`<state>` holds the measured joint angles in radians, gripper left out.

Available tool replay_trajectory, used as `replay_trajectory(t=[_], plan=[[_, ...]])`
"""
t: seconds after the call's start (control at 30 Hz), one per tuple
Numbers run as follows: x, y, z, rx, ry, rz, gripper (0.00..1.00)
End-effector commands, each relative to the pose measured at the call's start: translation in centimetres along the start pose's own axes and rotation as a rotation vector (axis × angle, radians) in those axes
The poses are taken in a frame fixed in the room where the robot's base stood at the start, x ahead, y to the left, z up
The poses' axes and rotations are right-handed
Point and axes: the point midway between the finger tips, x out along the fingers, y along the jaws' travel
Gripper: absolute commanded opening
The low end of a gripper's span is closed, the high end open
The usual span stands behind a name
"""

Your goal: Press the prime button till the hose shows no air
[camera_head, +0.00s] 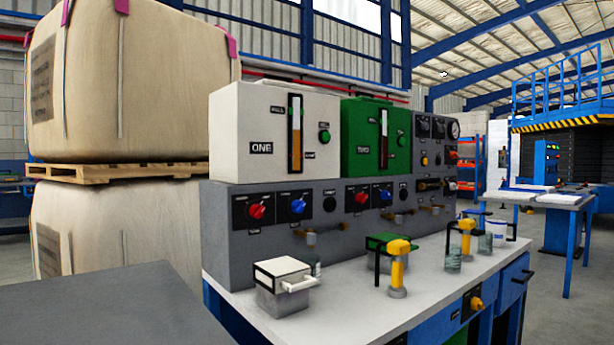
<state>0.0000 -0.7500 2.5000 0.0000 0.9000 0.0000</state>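A grey machine panel (228,235) stands on a white-topped bench. A white tank marked ONE (225,120) and a green tank marked TWO (355,110) sit on it, each with a level gauge. A green button (324,136) is on the white tank and another green button (402,140) is on the green tank. Below are red knobs (257,211), blue knobs (298,206) and dark round buttons (330,204). Labels are too small to read, so I cannot tell which is the prime button. No hose is clearly made out. My gripper is not in view.
The white bench top (345,310) holds a white-lidded box (283,297), a green-lidded unit (385,240), yellow-topped posts (398,265) and clear cups (453,260). Stacked bulk bags (130,80) on a pallet (110,173) stand left. Open floor (570,310) lies right.

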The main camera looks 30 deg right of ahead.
Motion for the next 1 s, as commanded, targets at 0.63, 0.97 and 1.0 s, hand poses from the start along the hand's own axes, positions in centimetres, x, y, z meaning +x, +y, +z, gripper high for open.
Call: replay_trajectory(t=[0.63,0.97,1.0], plan=[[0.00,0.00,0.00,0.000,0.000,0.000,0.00],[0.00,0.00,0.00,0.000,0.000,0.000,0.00],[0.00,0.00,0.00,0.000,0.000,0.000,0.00]])
